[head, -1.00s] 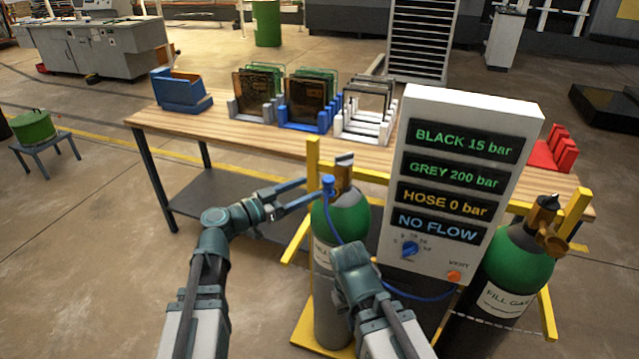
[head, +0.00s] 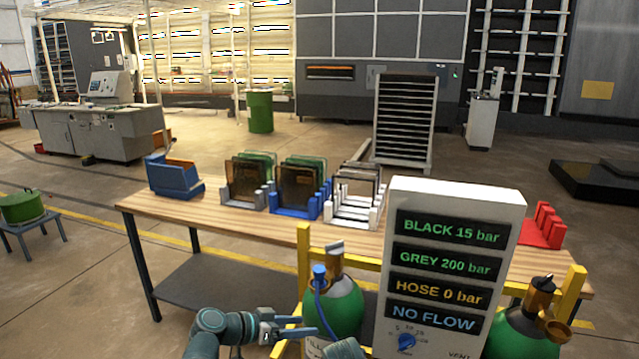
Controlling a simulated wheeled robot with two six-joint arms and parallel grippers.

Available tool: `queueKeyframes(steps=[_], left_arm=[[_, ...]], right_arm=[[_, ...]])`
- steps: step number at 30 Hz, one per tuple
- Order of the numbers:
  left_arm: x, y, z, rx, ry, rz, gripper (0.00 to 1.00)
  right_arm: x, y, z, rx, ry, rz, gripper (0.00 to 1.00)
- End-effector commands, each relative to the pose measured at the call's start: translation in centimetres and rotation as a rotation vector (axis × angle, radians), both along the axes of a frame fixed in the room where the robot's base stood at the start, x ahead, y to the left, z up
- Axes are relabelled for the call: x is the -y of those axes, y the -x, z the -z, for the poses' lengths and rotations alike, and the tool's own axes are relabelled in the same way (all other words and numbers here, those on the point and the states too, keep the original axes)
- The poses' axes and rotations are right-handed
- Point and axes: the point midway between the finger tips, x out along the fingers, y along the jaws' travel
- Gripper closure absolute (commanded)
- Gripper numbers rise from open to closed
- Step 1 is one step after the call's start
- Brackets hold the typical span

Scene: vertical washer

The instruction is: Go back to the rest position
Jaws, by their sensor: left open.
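My left gripper (head: 300,339) is open and empty at the bottom of the head view, in front of the left green-topped cylinder (head: 343,308). A blue fitting (head: 320,271) with a blue hose sits at the valve of that cylinder, above and apart from my left gripper. Only a small piece of my right arm shows at the bottom edge; its gripper is not visible. The white panel (head: 456,206) reads BLACK 15 bar, GREY 200 bar, HOSE 0 bar and NO FLOW, with a blue knob (head: 406,341) below.
A yellow frame (head: 304,245) stands around the cylinders. A second green-topped cylinder (head: 525,325) is at the right. Behind is a wooden table (head: 235,224) with a blue bin (head: 174,177), plate racks and a red rack (head: 542,226). Open floor lies to the left.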

Motion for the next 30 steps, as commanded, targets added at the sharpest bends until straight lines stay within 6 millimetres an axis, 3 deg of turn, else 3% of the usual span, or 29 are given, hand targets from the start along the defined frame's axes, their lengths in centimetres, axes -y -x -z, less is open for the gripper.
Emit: queueKeyframes(steps=[3,9,13,18,24,30], left_arm=[[-0.6,2.9,4.8,-0.263,-0.149,-0.046,0.29],[-4.5,7.0,10.5,-0.618,-0.412,-0.266,0.29],[-7.6,8.9,12.2,-0.755,-0.550,-0.445,0.29],[-11.6,10.9,12.9,-0.863,-0.701,-0.702,0.29],[-6.0,13.2,11.7,-0.833,-0.813,-0.565,0.29],[-2.1,15.5,10.9,-0.805,-0.911,-0.463,0.29]], right_arm=[[0.0,0.0,0.0,0.000,0.000,0.000,1.00],[0.0,0.0,0.0,0.000,0.000,0.000,1.00],[0.0,0.0,0.0,0.000,0.000,0.000,1.00],[0.0,0.0,0.0,0.000,0.000,0.000,1.00],[0.0,0.0,-1.3,0.000,0.000,0.000,1.00],[0.0,0.0,-2.0,0.000,0.000,0.000,1.00]])
